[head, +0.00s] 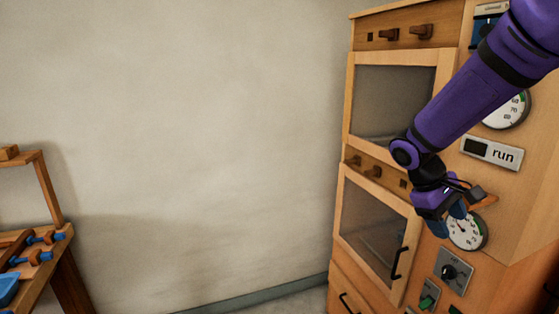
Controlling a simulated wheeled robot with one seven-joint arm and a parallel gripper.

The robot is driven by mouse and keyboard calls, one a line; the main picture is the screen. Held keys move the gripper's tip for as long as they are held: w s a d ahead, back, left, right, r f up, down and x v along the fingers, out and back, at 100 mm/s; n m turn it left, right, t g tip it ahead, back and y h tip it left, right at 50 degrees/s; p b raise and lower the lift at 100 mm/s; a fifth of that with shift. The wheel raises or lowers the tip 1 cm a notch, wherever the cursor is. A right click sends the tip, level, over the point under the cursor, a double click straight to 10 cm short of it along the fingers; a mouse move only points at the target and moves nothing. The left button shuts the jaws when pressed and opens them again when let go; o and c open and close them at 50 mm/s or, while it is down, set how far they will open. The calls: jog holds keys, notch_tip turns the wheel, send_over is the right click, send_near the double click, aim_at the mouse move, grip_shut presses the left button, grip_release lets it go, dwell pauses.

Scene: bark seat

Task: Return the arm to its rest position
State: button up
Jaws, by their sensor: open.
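My arm (470,100) is purple and reaches in from the upper right of the head view, slanting down to the left. My gripper (450,221) is at its lower end, with blue fingertips, in front of the wooden cabinet's control side. It is open and I see nothing held in it. It partly covers the lower round dial (467,232); I cannot tell whether it touches the panel. An orange-brown piece (484,201) shows just right of the gripper; I cannot tell what it belongs to.
A wooden bench (62,240) with blue-and-wood items stands far left. Bare wall (200,140) and open room lie between.

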jog(key=s+a+r+m+t+y, duration=0.2)
jog(key=s+r, duration=0.4)
jog(key=s, duration=0.4)
jog(key=s+a+r+m+t+y, duration=0.3)
jog(key=s+r+t+y, duration=0.1)
jog(key=s, duration=0.6)
jog(key=shift+r+t, duration=0.8)
jog(key=shift+r, duration=0.3)
dwell(0.8)
